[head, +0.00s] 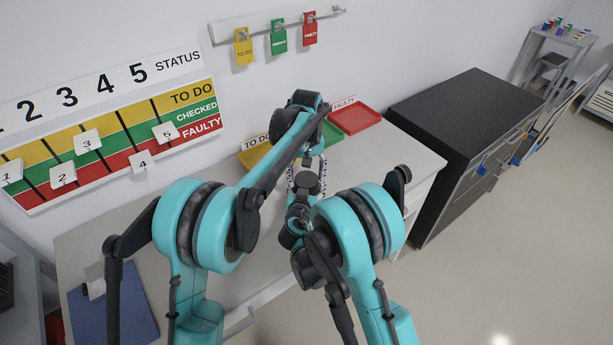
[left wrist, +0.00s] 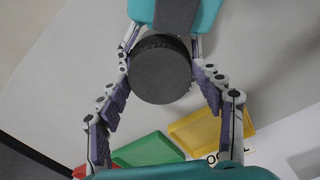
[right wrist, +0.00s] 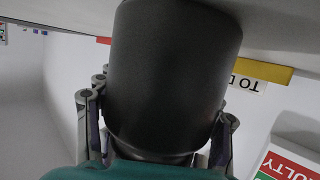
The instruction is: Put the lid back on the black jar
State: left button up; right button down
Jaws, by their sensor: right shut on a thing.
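The black jar (right wrist: 172,70) fills the middle of the right wrist view as a wide dark cylinder. My right gripper (right wrist: 158,135) is shut on it, with a finger at each side near its lower end. In the left wrist view a flat, round, dark face (left wrist: 160,75) with a ridged edge shows; I cannot tell whether it is the lid or the jar's own end. My left gripper (left wrist: 165,85) is open, with its fingers spread on both sides of that face. In the head view the dark jar (head: 307,184) is small and partly hidden by my arms.
Yellow (head: 257,155), green (head: 331,134) and red (head: 355,118) trays stand along the back of the counter. A blue clipboard (head: 125,315) lies at the front left. A black cabinet (head: 465,110) stands to the right. A status board (head: 110,140) and padlocks (head: 278,40) are on the wall.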

pick_arm(q)
jog(key=o, duration=0.5)
notch_tip(320, 180, up, 12)
dwell(0.4)
pick_arm(e)
jog(key=shift+c, duration=1.2)
grip_release()
jog(key=shift+s, duration=0.1)
